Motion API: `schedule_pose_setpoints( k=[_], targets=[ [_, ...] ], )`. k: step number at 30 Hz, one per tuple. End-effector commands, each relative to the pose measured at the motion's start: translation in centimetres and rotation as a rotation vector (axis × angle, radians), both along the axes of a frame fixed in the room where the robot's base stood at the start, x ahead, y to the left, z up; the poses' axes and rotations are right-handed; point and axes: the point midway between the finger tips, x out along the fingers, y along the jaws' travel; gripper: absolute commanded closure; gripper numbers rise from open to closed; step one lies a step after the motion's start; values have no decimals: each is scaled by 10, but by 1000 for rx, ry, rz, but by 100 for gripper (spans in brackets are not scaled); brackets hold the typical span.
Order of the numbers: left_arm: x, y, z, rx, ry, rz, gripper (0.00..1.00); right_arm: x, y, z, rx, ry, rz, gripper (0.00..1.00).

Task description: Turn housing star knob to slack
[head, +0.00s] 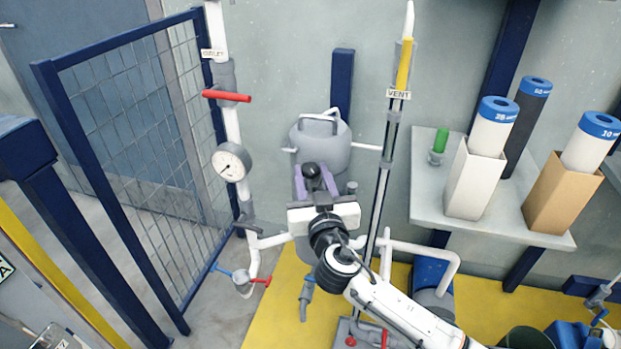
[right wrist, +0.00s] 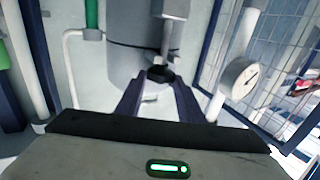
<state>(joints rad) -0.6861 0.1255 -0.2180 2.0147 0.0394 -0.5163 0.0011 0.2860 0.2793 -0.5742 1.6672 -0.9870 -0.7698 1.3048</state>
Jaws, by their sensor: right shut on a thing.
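The grey filter housing (head: 322,143) stands against the wall in the middle of the head view, with a swing handle on its lid. It also fills the upper middle of the right wrist view (right wrist: 130,50). The black star knob (head: 311,170) sits at the front of the housing. In the right wrist view the knob (right wrist: 160,74) is between my fingertips. My right gripper (head: 316,182), with purple-grey fingers, is shut on the knob. The fingers partly hide it, so its turn angle cannot be read. My left gripper is in neither view.
A pressure gauge (head: 231,162) and a red-handled valve (head: 227,96) are on the white pipe at left. The vent pipe (head: 385,180) rises close to the right of my gripper. A shelf (head: 428,190) holds filter cartridges and boxes at right.

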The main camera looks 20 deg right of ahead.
Motion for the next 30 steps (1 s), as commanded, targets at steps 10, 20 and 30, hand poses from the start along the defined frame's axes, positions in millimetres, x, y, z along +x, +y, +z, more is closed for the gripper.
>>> schedule_pose_setpoints(
  k=[10,20,30],
  targets=[
    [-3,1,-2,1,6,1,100,-1,2,-3,0,5,2,47],
    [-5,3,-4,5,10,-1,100,-3,1,-1,0,2,-1,47],
    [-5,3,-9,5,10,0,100,-59,10,-3,4,4,0,47]
  ],
)
